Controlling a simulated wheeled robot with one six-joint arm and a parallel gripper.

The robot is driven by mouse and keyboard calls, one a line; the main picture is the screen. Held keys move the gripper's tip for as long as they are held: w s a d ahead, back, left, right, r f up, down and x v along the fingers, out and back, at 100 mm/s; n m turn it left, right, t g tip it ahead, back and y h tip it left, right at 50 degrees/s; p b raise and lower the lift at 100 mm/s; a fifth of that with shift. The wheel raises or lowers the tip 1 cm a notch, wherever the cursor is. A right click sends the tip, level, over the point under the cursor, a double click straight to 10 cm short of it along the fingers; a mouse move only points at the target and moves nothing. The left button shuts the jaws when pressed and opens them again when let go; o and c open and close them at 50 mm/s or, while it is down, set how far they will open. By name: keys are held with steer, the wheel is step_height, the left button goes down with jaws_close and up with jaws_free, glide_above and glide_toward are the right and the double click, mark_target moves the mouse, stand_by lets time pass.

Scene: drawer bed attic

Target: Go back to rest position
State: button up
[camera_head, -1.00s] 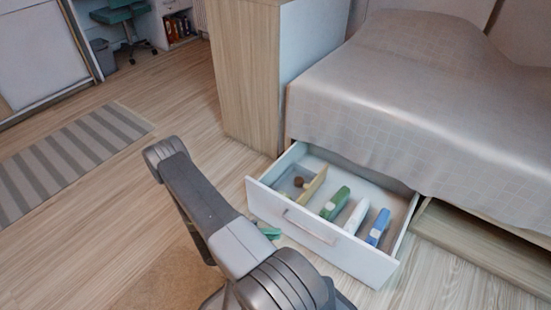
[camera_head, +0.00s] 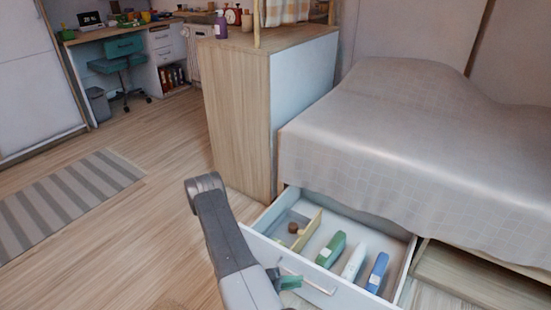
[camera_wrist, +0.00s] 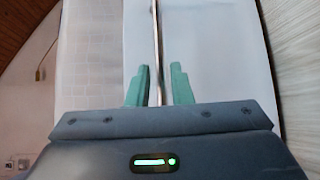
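My gripper (camera_head: 289,281) has green fingers and is in front of the open white drawer (camera_head: 345,292) under the bed, close to the left part of its front. In the wrist view the two fingers (camera_wrist: 160,88) stand apart. A thin metallic bar (camera_wrist: 156,40), which looks like the drawer handle (camera_head: 307,282), runs between them, with gaps on both sides. I cannot tell how deep it lies between the fingers. My arm reaches forward from the bottom of the head view and hides part of the drawer's left front corner.
The drawer holds a green item (camera_head: 331,250), a white item (camera_head: 354,263), a blue item (camera_head: 377,273) and a small brown round thing (camera_head: 293,228) behind a divider. A wooden cabinet (camera_head: 237,120) stands behind. Floor on the left is clear around the striped rug (camera_head: 65,200).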

mark_target(306, 280)
steer(key=shift+b+x, duration=0.45)
steer(key=shift+x, duration=1.65)
